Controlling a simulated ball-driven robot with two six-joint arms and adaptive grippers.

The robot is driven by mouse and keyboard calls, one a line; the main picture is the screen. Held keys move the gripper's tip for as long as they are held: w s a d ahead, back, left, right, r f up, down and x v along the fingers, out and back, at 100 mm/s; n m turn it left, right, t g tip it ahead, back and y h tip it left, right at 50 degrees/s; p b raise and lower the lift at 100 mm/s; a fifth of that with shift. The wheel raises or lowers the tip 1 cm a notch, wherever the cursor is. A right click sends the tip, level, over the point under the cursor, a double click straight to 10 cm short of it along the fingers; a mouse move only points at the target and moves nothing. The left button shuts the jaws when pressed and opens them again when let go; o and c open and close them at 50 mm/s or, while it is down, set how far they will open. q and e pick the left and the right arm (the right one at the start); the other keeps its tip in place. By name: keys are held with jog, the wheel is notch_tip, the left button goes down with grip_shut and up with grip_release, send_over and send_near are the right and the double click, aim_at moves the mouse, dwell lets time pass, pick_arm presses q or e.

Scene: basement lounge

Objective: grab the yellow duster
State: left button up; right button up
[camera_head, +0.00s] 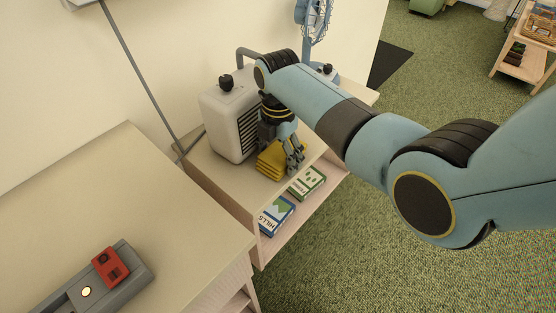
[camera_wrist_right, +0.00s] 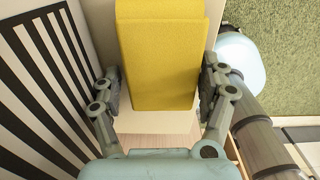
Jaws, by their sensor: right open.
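The yellow duster (camera_head: 271,162) is a folded yellow cloth on the top of the low wooden shelf unit (camera_head: 221,190), in front of a white box-shaped appliance. My right gripper (camera_head: 292,165) points down at it in the head view and hides part of it. In the right wrist view the duster (camera_wrist_right: 161,55) fills the upper middle, between the two fingers of my right gripper (camera_wrist_right: 162,92). The fingers are open, one on each side, with a narrow gap to the cloth. My left gripper is not in view.
The white appliance (camera_head: 225,125) with dark slats stands close behind the duster. A blue fan (camera_head: 312,18) is farther back. Two boxes, green (camera_head: 308,182) and blue (camera_head: 276,216), lie on the lower shelf. A counter (camera_head: 120,210) at left holds a grey device with a red block (camera_head: 110,266).

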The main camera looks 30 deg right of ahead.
jog(key=shift+c, duration=0.4)
jog(key=c, duration=0.9)
jog(key=shift+o, duration=0.2)
jog(key=shift+r, duration=0.1)
